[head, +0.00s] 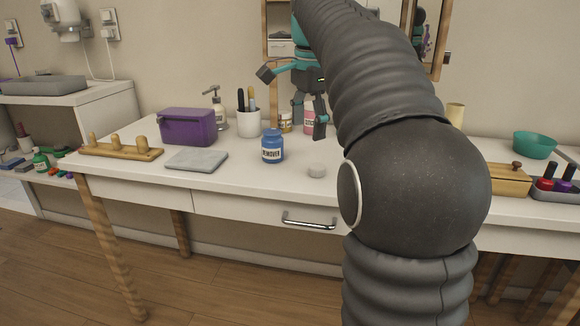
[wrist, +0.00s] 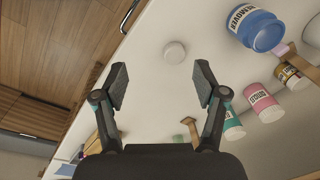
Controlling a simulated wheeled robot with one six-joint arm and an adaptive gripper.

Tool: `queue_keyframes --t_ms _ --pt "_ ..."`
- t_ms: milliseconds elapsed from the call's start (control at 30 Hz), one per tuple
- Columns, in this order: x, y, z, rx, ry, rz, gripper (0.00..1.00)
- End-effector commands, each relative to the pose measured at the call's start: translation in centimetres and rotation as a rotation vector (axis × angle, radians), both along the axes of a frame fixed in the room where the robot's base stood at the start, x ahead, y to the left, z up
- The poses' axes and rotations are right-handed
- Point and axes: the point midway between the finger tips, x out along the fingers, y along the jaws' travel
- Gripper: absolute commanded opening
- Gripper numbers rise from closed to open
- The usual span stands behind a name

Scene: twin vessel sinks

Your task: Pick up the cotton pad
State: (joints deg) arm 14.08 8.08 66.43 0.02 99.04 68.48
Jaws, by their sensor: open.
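The cotton pad (head: 317,170) is a small, pale round disc. It lies flat on the white counter near its front edge, to the right of the blue remover jar (head: 272,147). In the wrist view the pad (wrist: 174,52) shows beyond the fingertips, a little right of the middle. My gripper (head: 309,122) hangs above the counter, higher than the pad and further back. In the wrist view my gripper (wrist: 160,82) has its two fingers spread apart with nothing between them. It does not touch the pad.
Behind the pad stand a white cup (head: 248,122) with brushes, a pump bottle and a pink bottle (wrist: 265,105). A purple box (head: 187,127), grey slab (head: 197,160) and wooden peg rack (head: 120,150) are left. A wooden box (head: 508,181) is right. Counter around the pad is clear.

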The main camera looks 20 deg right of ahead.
Motion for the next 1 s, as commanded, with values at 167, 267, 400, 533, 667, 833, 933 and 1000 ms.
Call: queue_keyframes --t_ms 167,267,400,533,667,833,933,1000 --pt "3.1 -3.1 0.9 0.033 0.06 -0.251 0.71" --pt "3.9 -4.1 1.1 0.042 0.081 -0.348 0.71" --pt "4.5 -4.9 1.1 0.049 0.098 -0.426 0.71" --pt "4.5 -5.1 0.6 0.051 0.104 -0.446 0.71" --pt "4.5 -5.1 -0.5 0.051 0.105 -0.445 0.71" --pt "4.5 -5.1 -2.6 0.051 0.104 -0.444 0.71" --pt "4.5 -5.1 -4.0 0.051 0.105 -0.444 0.71" --pt "4.4 -5.1 -4.9 0.05 0.103 -0.444 0.71"
